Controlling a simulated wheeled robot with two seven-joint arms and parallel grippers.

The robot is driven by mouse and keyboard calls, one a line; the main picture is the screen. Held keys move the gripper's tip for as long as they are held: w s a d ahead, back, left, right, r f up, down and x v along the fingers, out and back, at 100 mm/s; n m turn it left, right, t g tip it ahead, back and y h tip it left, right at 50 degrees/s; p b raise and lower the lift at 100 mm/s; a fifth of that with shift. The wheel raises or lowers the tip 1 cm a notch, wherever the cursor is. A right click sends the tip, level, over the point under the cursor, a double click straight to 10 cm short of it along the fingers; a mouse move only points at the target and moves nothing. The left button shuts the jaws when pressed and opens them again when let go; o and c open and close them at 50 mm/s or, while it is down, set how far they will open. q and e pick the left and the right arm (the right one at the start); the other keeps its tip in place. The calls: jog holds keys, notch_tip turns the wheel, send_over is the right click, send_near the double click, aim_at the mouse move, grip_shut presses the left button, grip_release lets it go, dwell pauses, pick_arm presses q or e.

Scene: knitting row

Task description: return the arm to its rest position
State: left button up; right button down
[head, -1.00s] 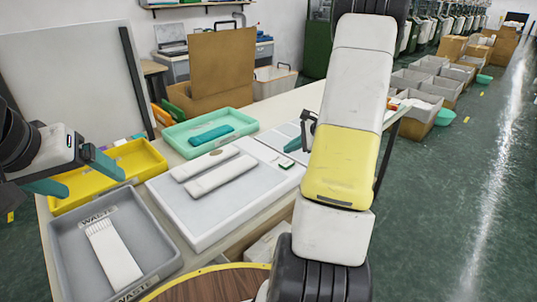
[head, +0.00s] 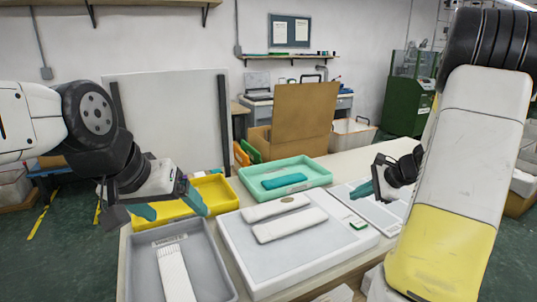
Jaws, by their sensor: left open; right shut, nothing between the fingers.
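My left gripper (head: 172,212) is open and empty, with its two teal fingers apart above the yellow tray (head: 217,196) and the far end of the grey waste tray. My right gripper (head: 362,190) shows beyond my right arm, its teal fingers together with nothing between them. It is at the right of the white board, over a flat white panel (head: 388,213). My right arm stands large across the right of the view and hides part of the table.
A grey tray (head: 219,262) holds a white ribbed piece (head: 175,275). Two pale knitted pieces (head: 290,231) lie on the white board (head: 262,269). A mint tray (head: 317,170) holds a teal piece (head: 284,181). A cardboard box (head: 303,118) stands behind the table.

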jog(key=s+a+r+n+g, duration=0.1)
jog(key=s+a+r+n, duration=0.4)
jog(key=a+r, duration=0.3)
jog(key=s+a+r+n+h, duration=0.1)
jog(key=s+a+r+n, duration=0.2)
jog(key=s, duration=0.6)
jog(key=s+a+r+n+h, duration=0.2)
jog(key=s+a+r+n, duration=0.1)
jog(key=s+a+n, duration=0.4)
jog(key=s+n, duration=0.2)
jog(key=n, duration=0.1)
jog(key=shift+a, duration=0.25)
jog(key=shift+s, duration=0.1)
